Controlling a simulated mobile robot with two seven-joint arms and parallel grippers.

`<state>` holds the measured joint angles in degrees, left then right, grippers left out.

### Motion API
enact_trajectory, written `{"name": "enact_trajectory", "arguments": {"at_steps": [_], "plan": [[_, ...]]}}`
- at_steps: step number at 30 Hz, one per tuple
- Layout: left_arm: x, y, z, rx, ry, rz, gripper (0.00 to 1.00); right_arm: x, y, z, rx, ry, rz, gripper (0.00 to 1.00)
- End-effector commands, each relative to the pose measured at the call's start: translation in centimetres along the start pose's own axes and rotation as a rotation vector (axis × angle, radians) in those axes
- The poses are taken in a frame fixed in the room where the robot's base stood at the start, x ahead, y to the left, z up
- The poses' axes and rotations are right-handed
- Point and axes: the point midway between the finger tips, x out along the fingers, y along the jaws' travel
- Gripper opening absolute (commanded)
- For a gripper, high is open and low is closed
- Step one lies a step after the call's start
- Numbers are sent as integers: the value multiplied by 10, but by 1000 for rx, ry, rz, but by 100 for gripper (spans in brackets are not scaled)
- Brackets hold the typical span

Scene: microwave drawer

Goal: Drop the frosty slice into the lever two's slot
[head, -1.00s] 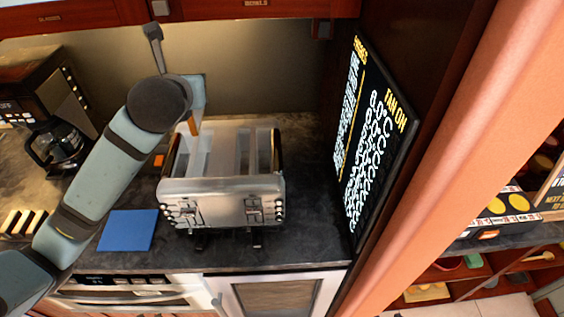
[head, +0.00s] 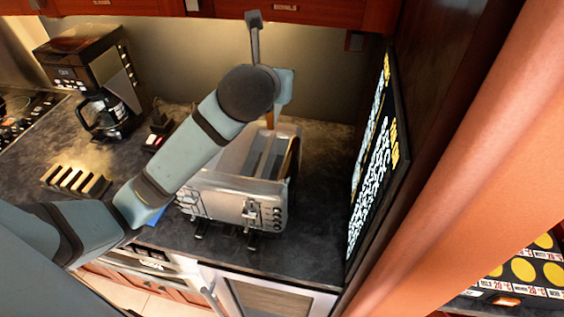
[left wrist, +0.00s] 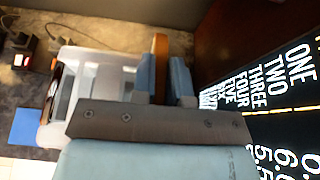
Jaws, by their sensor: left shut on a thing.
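The silver toaster (head: 222,195) stands on the dark counter, with levers (head: 251,211) and knobs on its front and long slots in its top. My left gripper (left wrist: 165,78) is shut on a brown bread slice (left wrist: 160,57), held upright between the fingers. In the head view a strip of the slice (head: 270,119) shows below my wrist, above the back right part of the toaster. In the left wrist view the toaster (left wrist: 95,62) lies left of the slice. My arm hides part of the toaster, and frost on the slice cannot be made out. My right gripper is not in view.
A lit menu board (head: 377,165) stands close to the right of the toaster. A coffee maker (head: 88,75) and a small rack (head: 75,180) stand at the left. A blue square (head: 156,216) is mostly behind my arm. Cabinets hang above.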

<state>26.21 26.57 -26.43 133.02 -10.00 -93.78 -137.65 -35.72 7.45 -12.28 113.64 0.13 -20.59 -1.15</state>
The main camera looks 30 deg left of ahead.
Motion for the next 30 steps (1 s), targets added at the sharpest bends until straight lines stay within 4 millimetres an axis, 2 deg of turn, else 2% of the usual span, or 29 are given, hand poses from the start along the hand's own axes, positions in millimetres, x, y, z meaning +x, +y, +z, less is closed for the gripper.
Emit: {"name": "enact_trajectory", "arguments": {"at_steps": [3, 12, 16, 22, 27, 30], "plan": [[12, 0, -31, 2, 10, 2, 0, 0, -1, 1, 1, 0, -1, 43], [41, 0, -104, 2, 9, 3, 0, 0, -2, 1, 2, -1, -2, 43], [50, 0, -124, 2, 5, 2, 0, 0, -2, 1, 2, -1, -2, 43], [57, 0, -140, 1, 3, 2, 0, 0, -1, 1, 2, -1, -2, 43], [67, 0, -164, 2, 6, 3, 0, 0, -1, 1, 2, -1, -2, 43], [70, 0, -172, 1, 3, 2, 0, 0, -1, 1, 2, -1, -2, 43]]}}
